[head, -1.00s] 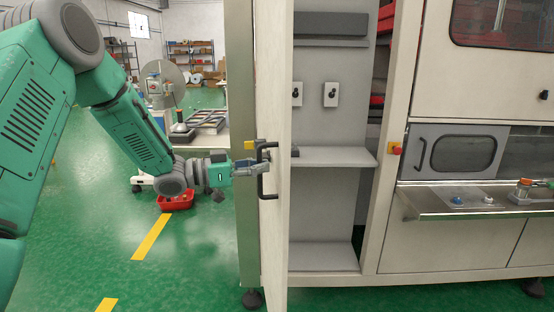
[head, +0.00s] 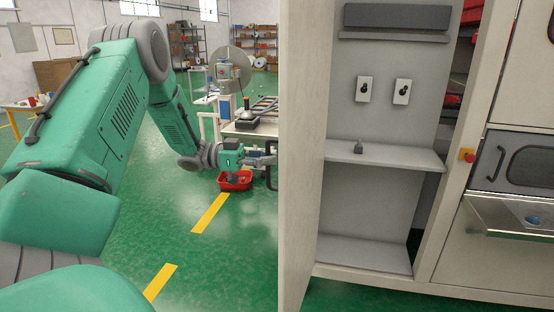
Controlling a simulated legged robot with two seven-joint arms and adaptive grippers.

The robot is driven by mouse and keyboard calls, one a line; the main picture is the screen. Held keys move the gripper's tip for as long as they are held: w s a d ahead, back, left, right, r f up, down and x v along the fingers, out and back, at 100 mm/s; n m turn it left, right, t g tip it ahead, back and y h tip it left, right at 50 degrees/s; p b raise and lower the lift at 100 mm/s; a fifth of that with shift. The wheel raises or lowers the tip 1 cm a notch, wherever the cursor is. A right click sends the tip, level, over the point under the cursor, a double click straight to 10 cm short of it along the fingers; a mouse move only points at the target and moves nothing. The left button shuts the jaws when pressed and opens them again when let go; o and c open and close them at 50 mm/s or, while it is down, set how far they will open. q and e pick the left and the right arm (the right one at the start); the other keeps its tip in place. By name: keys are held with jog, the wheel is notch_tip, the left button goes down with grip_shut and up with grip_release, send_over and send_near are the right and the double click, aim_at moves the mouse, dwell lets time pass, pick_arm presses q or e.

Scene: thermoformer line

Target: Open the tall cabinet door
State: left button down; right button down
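The tall cabinet door (head: 304,150) stands open, seen at a steep angle at the left of the cabinet opening. The cabinet interior (head: 375,205) shows grey panels and shelves. The dark door handle (head: 271,176) is on the door's left side and partly hidden by the door edge. My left gripper (head: 264,159) reaches in from the left with its fingers at the handle. They overlap it in the head view, and I cannot tell whether they are closed around it. My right gripper is out of view.
A red bin (head: 235,181) sits on the green floor behind my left gripper, near a workbench (head: 250,129). The machine with a metal ledge (head: 505,218) adjoins the cabinet on the right. Open floor lies to the left of the door.

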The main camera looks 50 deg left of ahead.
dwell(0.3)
pick_arm(q)
jog(key=c, duration=1.6)
grip_release()
jog(key=shift+a, duration=0.1)
jog(key=v, duration=1.2)
jog(key=shift+a+f, duration=0.1)
jog(key=shift+f, duration=0.05)
